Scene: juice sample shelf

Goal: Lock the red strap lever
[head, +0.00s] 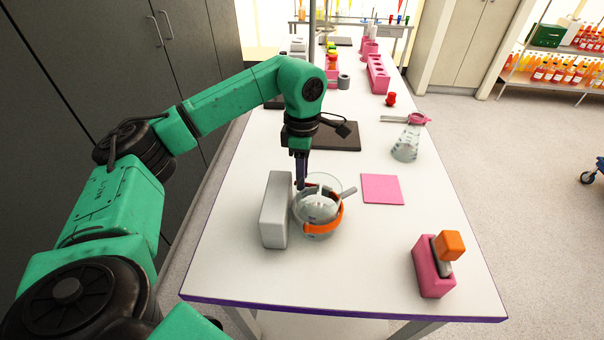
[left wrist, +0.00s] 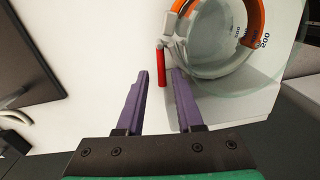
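The red strap lever (left wrist: 161,68) hangs from a small grey clasp (left wrist: 172,49) beside a round glass vessel (left wrist: 212,45) in the left wrist view. An orange strap (left wrist: 254,20) curves partly around the vessel. In the head view the vessel (head: 318,187) stands on the table with the orange strap (head: 323,229) around its lower part. My left gripper (left wrist: 160,72) is open, with its purple fingertips on either side of the lever's free end in the picture; contact cannot be told. In the head view the left gripper (head: 301,184) points down at the vessel's far left side. My right gripper is not seen.
A grey upright block (head: 275,210) stands close left of the vessel. A pink mat (head: 382,189) lies to the right. A pink holder with an orange-topped item (head: 432,268) is at front right. A flask (head: 406,143) and pink racks (head: 377,73) are further back.

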